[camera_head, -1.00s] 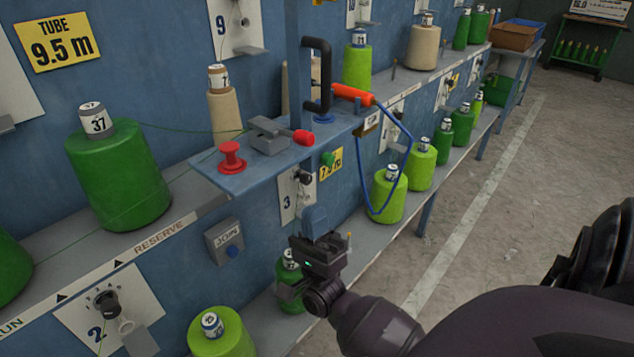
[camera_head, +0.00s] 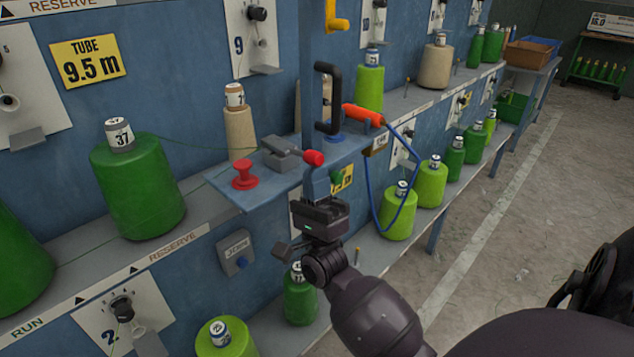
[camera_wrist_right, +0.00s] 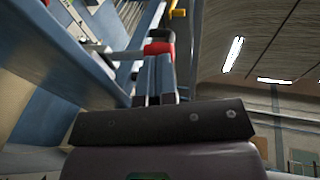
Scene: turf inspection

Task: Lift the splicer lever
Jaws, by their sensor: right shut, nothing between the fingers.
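The splicer (camera_head: 284,153) is a small grey device on a blue bracket shelf (camera_head: 235,196). Its lever ends in a red knob (camera_head: 313,158) that sticks out to the right. My right gripper (camera_head: 317,175) points upward with its blue-grey fingers shut and empty, just below the knob. In the right wrist view the shut fingers (camera_wrist_right: 155,65) reach up to the red knob (camera_wrist_right: 159,48); I cannot tell whether they touch it. My left gripper is not in view.
A red spool-shaped knob (camera_head: 244,175) stands left of the splicer. A black handle (camera_head: 327,98) and an orange tool (camera_head: 362,115) on a blue hose are close by. Green cones (camera_head: 140,190) line the shelves. Open floor (camera_head: 530,200) lies to the right.

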